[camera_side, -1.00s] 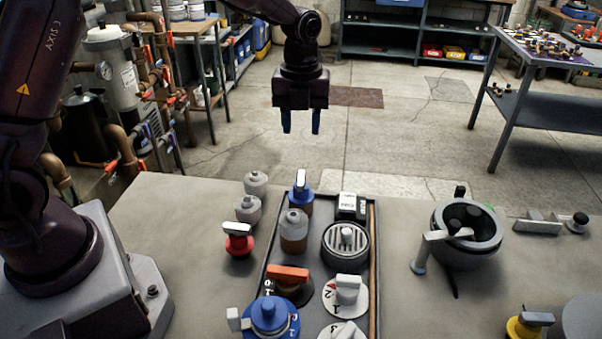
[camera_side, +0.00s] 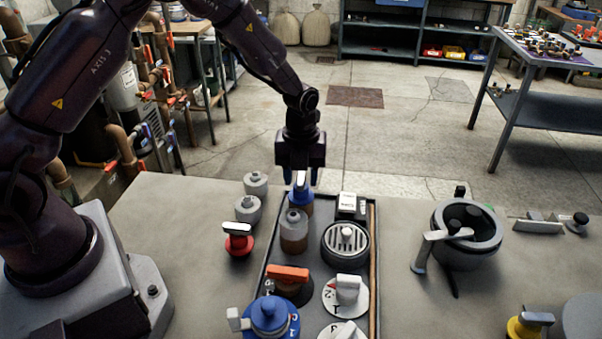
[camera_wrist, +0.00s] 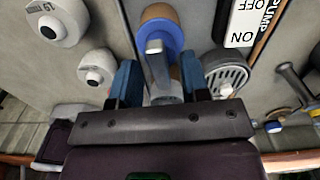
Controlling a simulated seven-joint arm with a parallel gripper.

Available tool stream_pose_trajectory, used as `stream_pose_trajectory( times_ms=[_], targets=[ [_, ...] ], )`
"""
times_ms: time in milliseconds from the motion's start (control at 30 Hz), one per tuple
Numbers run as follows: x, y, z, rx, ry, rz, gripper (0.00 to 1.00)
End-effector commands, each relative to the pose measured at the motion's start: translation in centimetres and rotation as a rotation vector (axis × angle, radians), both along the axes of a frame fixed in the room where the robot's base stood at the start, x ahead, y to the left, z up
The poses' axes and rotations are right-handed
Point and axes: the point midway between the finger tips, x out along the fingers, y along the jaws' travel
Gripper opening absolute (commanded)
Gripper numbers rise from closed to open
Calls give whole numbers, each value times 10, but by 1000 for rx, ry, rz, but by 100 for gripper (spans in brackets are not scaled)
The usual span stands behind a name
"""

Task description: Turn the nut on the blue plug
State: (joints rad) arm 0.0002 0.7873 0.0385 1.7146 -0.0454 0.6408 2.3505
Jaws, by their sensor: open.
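A blue plug (camera_side: 300,200) with an upright grey bar-like nut (camera_side: 301,179) stands at the far end of the tray. In the wrist view the blue plug (camera_wrist: 173,35) shows as a blue ring on a brown body, with the grey bar (camera_wrist: 156,62) rising toward the camera. My gripper (camera_side: 300,182) is open just above and around the bar in the side view. In the wrist view its blue fingertips (camera_wrist: 160,82) lie left and right of the bar, with visible gaps. I cannot tell whether they touch anything.
The tray (camera_side: 375,270) also holds a grey-topped bottle (camera_side: 294,230), a round grate (camera_side: 345,244), a pump switch (camera_side: 352,205), an orange-handled dial (camera_side: 288,280) and a large blue cap (camera_side: 270,315). A red valve (camera_side: 238,240) and grey weights (camera_side: 248,209) stand left. A pot-like fitting (camera_side: 466,238) stands right.

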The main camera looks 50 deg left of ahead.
Motion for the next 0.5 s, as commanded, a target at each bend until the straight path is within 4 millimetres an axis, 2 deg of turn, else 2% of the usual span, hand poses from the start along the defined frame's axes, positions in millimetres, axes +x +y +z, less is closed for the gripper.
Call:
stream_pose_trajectory(
  times_ms=[67, 200, 267, 500],
  targets=[
    [0, 0, 0, 0, 0, 0, 43],
    [0, 0, 0, 0, 0, 0, 10],
    [0, 0, 0, 0, 0, 1, 0],
    [0, 0, 1, -1, -1, 11, 0]
  ],
)
